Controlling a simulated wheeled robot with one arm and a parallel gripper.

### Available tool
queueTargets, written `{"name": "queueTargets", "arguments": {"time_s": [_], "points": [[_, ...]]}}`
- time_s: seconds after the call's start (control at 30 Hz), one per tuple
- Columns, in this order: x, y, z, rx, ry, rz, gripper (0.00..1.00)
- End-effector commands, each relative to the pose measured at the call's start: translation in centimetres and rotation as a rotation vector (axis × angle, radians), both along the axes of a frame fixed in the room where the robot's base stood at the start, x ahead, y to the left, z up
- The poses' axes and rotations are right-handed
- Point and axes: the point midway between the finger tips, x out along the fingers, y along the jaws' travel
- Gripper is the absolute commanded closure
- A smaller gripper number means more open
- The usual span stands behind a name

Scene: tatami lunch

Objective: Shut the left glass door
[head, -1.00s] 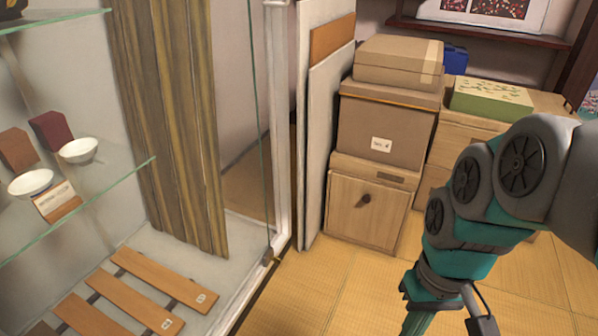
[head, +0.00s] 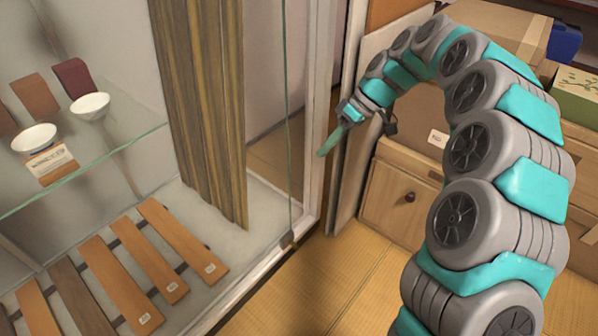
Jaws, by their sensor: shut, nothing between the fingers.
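A glass display case fills the left of the head view. A thin upright glass edge (head: 287,120) runs down to a small dark fitting at the case's lower rail, and seems to belong to a glass door. The clear pane is hard to make out, so I cannot tell how far it stands open. My gripper (head: 328,146) is shut and empty, its teal fingers pointing down and left. In the picture it overlaps the white corner post (head: 318,185), right of the glass edge. I cannot tell whether it touches anything.
Inside the case are a glass shelf (head: 120,146) with white bowls, a brown curtain (head: 205,110) and several wooden slats (head: 128,280). Boxes and a wooden cabinet (head: 395,200) stand behind my arm. Tatami floor (head: 330,280) is clear in front of the case.

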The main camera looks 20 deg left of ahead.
Motion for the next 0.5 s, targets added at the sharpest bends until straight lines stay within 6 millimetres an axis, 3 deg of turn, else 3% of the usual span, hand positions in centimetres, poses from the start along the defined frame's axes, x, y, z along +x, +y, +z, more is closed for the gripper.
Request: {"name": "queueTargets", "arguments": {"time_s": [0.2,0.5], "points": [[3.0,1.6,-2.8,0.041,-0.034,0.058,1.0],[3.1,2.9,-4.6,0.052,-0.048,0.072,1.0]]}}
